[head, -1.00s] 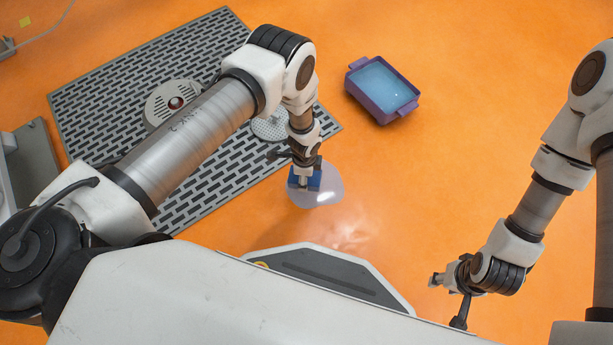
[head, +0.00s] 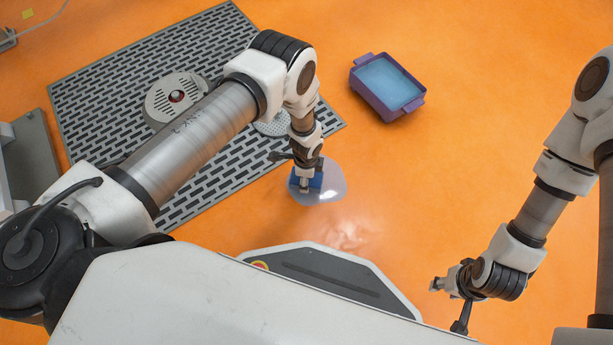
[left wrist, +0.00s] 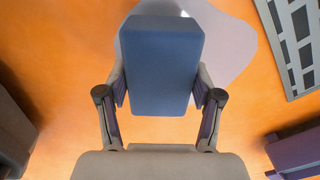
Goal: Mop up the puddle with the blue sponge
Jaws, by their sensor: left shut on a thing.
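The blue sponge (head: 314,181) is held between the fingers of my left gripper (head: 305,184). In the left wrist view the sponge (left wrist: 162,65) fills the space between the two fingers of that gripper (left wrist: 160,98). The puddle (head: 331,186) is a pale grey patch on the orange floor. The sponge is over the left part of the puddle; whether it touches the floor is hard to tell. The puddle also shows behind the sponge in the left wrist view (left wrist: 228,42).
A purple tub (head: 369,95) with light blue liquid stands beyond the puddle. A grey slotted mat (head: 85,92) lies to the left with a round grey device (head: 160,101) on it. Orange floor to the right of the puddle is clear.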

